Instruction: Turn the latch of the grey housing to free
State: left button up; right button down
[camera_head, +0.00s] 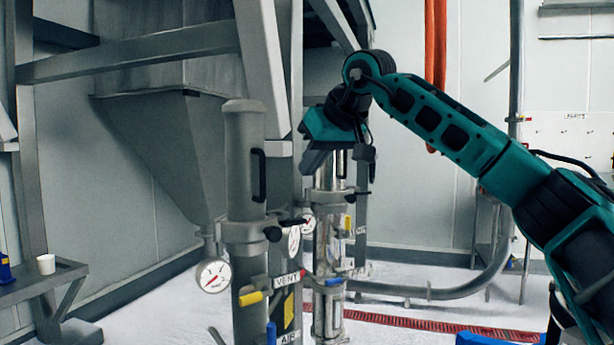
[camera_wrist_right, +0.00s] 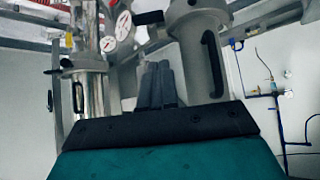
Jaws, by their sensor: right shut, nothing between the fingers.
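The grey housing (camera_head: 245,165) is an upright cylinder with a black handle, left of centre in the head view. It also shows in the wrist view (camera_wrist_right: 200,65), right of my fingers. Its latch (camera_head: 273,233) is a black knob with a short lever pointing right, at the collar below the handle. In the wrist view a black lever (camera_wrist_right: 150,18) shows beside the housing's collar. My right gripper (camera_head: 313,162) is to the right of the housing and above the latch, apart from both. Its fingers (camera_wrist_right: 158,72) are together and empty. My left gripper is out of view.
A shiny steel cylinder (camera_head: 328,240) with its own black latch stands right of the housing, below my right gripper. Pressure gauges (camera_head: 213,275) and yellow and blue valve levers sit low on the columns. A steel frame and hopper (camera_head: 150,140) stand behind.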

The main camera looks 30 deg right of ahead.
send_over(284, 221)
jog(key=s, duration=0.3)
notch_tip(284, 221, down, 6)
jog(key=r, duration=0.1)
jog(key=f, duration=0.1)
jog(key=f+b, duration=0.1)
jog(key=f, duration=0.1)
jog(key=shift+d+f, duration=0.1)
jog(key=shift+d, duration=0.3)
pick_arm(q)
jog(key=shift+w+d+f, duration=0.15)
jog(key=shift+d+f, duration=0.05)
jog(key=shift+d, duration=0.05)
pick_arm(e)
jog(key=shift+f, duration=0.75)
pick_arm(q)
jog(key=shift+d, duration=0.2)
pick_arm(e)
jog(key=shift+a, duration=0.2)
